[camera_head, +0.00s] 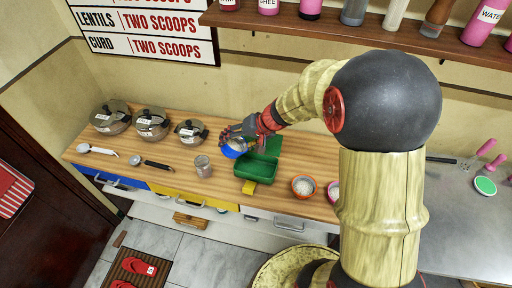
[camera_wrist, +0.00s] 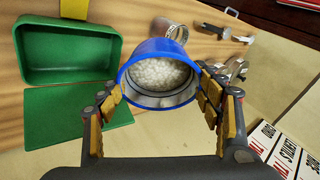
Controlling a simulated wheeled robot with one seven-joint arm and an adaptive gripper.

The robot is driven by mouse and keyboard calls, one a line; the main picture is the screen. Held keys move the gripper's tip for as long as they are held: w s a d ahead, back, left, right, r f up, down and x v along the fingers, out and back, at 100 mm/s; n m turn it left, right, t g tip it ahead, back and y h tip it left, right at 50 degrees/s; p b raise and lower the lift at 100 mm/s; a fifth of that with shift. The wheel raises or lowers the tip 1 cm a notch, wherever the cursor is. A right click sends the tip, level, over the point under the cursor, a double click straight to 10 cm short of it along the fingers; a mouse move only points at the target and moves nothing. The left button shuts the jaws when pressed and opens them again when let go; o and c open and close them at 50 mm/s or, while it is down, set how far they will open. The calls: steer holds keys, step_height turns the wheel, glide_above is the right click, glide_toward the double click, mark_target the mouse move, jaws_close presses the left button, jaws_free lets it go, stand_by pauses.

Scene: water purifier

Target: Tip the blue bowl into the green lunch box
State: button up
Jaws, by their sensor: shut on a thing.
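My gripper (camera_head: 238,135) is shut on the blue bowl (camera_head: 233,151), which is held beside the green lunch box (camera_head: 262,176), at its upper left in the head view. In the wrist view the gripper's fingers (camera_wrist: 160,93) press on both sides of the blue bowl (camera_wrist: 160,46). White grains (camera_wrist: 158,72) are inside the bowl. The lunch box (camera_wrist: 68,50) is open and looks empty, with its flat green lid (camera_wrist: 80,118) folded out next to it. The gripper partly hides the bowl in the head view.
Lidded pots (camera_head: 152,123) and two ladles (camera_head: 150,163) occupy the left. A shelf (camera_head: 330,30) with bottles hangs above.

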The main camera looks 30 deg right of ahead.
steer(key=shift+s+d+r+t+y+b, duration=0.1)
steer(key=shift+d+r+t+y+b, duration=0.1)
steer(key=shift+d+y, duration=0.3)
steer(key=shift+s+d+r+t+y+b, duration=0.1)
steer(key=shift+d+r+y+b, duration=0.1)
steer(key=shift+d+y, duration=0.3)
stand_by(0.5)
steer(key=shift+s+d+r+m+t+y, duration=0.1)
steer(key=shift+d+r+m+t+y, duration=0.15)
steer(key=shift+y, duration=0.55)
steer(key=shift+w+d+r+m+t+y, duration=0.1)
steer(key=shift+d+r+m+t+y, duration=0.15)
steer(key=shift+y, duration=0.55)
steer(key=shift+s+d+r+m+t+y, duration=0.15)
steer(key=shift+m+t+y, duration=0.15)
steer(key=shift+y, duration=0.5)
stand_by(1.1)
steer(key=shift+s+d+m+t+y+b, duration=0.1)
steer(key=shift+d+m+t+y+b, duration=0.2)
steer(key=shift+d+y+b, duration=0.55)
stand_by(0.7)
steer(key=shift+d+r+m+t+y+b, duration=0.1)
steer(key=shift+d+m+t+y+b, duration=0.2)
steer(key=shift+d+t+y+b, duration=0.55)
stand_by(0.6)
